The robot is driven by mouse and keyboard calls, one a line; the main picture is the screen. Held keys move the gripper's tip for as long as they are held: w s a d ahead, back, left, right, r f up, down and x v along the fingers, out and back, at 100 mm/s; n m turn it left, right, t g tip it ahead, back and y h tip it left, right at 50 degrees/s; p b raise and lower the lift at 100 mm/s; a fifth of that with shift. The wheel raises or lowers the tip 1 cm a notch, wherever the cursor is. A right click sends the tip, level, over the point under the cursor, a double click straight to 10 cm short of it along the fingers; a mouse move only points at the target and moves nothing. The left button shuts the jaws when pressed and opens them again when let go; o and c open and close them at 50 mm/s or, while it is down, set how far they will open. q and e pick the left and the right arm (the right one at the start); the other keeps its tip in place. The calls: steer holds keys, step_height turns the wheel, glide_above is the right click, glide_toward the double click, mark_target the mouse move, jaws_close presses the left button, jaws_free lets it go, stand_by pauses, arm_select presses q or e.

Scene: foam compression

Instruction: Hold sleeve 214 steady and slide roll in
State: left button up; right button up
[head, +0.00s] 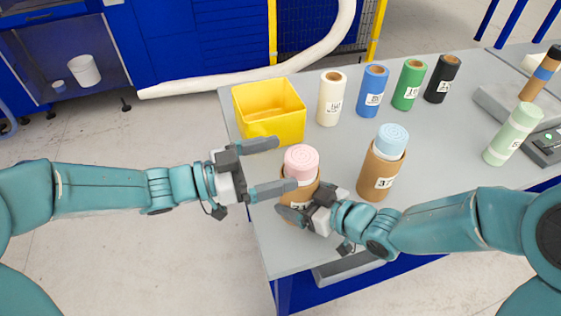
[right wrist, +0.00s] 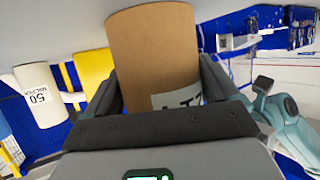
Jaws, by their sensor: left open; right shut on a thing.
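A brown cardboard sleeve (head: 312,190) stands near the table's left edge. Its label is mostly covered, so I cannot read the full number. My right gripper (head: 300,206) is shut on its lower part; in the right wrist view the sleeve (right wrist: 155,50) sits between both fingers, with part of a label showing. A pink foam roll (head: 301,160) with a swirled top and a pale lower band stands upright out of the sleeve's top; how deep it goes is hidden. My left gripper (head: 287,164) is open, its fingers at the roll's left side, one behind and one in front.
A second brown sleeve (head: 378,180) with a blue roll (head: 392,140) stands to the right. A yellow bin (head: 270,112) is at the back left. White (head: 331,100), blue (head: 372,92), green (head: 409,86) and black (head: 442,80) rolls line the back. A pale green roll (head: 512,135) stands at right.

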steer(key=o, duration=0.8)
steer(key=shift+o, duration=0.2)
steer(key=v, duration=1.2)
steer(key=shift+s, duration=0.15)
